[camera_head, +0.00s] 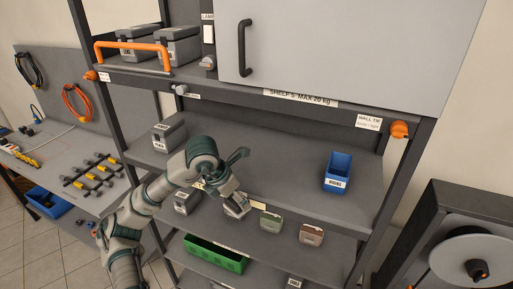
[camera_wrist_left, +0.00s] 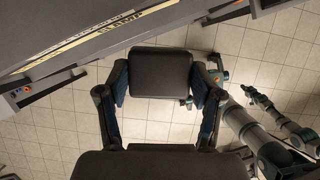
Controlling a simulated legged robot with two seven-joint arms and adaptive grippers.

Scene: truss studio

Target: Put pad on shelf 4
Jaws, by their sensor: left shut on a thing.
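In the left wrist view my left gripper (camera_wrist_left: 160,78) is shut on the pad (camera_wrist_left: 162,72), a dark flat-faced block with rounded corners between its two fingers. Tiled floor shows beyond it. In the head view my left gripper (camera_head: 228,186) is at the front edge of the shelf below the one marked shelf 5; I take this to be shelf 4 (camera_head: 275,165). The arm hides part of its edge label. I cannot make out the pad clearly in the head view.
A grey box (camera_head: 168,133) stands at the shelf's left and a blue bin (camera_head: 338,172) at its right, with clear surface between. Uprights flank the rack.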

